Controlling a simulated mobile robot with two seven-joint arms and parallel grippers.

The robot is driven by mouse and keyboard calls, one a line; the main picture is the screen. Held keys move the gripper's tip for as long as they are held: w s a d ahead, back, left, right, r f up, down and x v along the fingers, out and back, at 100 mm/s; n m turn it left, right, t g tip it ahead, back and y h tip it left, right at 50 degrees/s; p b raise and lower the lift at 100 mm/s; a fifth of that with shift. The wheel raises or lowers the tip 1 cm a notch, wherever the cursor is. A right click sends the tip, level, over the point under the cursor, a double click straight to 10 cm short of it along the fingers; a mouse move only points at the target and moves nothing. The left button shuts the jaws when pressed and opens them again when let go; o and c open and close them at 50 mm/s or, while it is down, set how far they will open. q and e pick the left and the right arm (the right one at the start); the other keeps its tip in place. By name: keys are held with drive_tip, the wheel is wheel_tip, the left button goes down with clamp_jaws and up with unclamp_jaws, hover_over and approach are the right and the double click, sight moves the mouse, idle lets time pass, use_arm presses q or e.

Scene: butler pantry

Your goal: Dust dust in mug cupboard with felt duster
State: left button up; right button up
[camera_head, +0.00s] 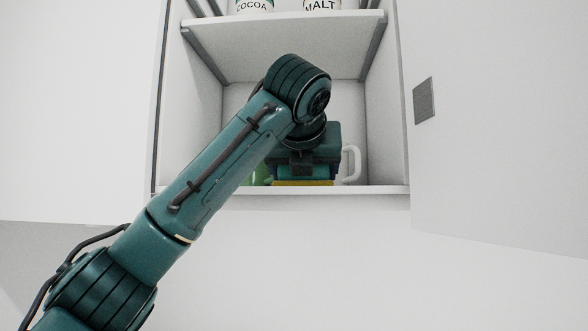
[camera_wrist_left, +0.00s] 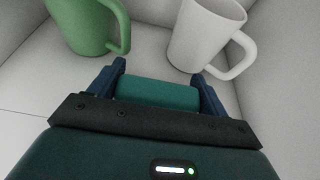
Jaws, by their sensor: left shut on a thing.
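My left gripper (camera_wrist_left: 160,82) is inside the lower compartment of the mug cupboard (camera_head: 382,190). Its two blue fingers are shut on the felt duster, whose teal top (camera_wrist_left: 158,94) shows between them. In the head view the duster's yellow lower edge (camera_head: 303,183) shows low down, close to the cupboard floor; I cannot tell whether it touches. A green mug (camera_wrist_left: 84,24) stands ahead on the left and a white mug (camera_wrist_left: 204,36) ahead on the right, both apart from the fingers. I cannot make out any dust. My right gripper is not in view.
A shelf (camera_head: 290,42) above holds cocoa (camera_head: 254,6) and malt (camera_head: 322,6) containers. An open white door (camera_head: 490,130) stands at the right. The cupboard's side walls are close around my gripper. Some bare floor shows between and beside the mugs.

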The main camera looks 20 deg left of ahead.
sight(284, 169)
use_arm(q)
drive_tip(key=shift+w+d, duration=0.25)
drive_tip(key=shift+d, duration=0.6)
drive_tip(key=shift+w+d, duration=0.25)
drive_tip(key=shift+d, duration=0.55)
drive_tip(key=shift+s+a+f, duration=0.1)
drive_tip(key=shift+s+a, duration=0.15)
drive_tip(key=shift+a, duration=0.6)
drive_tip(key=shift+s+a, duration=0.2)
drive_tip(key=shift+a, duration=0.6)
drive_tip(key=shift+s+a, duration=0.2)
drive_tip(key=shift+a, duration=0.65)
drive_tip(key=shift+s+a, duration=0.2)
drive_tip(key=shift+a, duration=0.6)
drive_tip(key=shift+s+a, duration=0.25)
drive_tip(key=shift+a, duration=0.55)
drive_tip(key=shift+s+a, duration=0.2)
drive_tip(key=shift+a, duration=0.6)
drive_tip(key=shift+s+a, duration=0.2)
drive_tip(key=shift+a, duration=0.55)
drive_tip(key=shift+s+a, duration=0.15)
drive_tip(key=shift+a, duration=0.55)
drive_tip(key=shift+d+r, duration=0.1)
drive_tip(key=shift+r, duration=3.05)
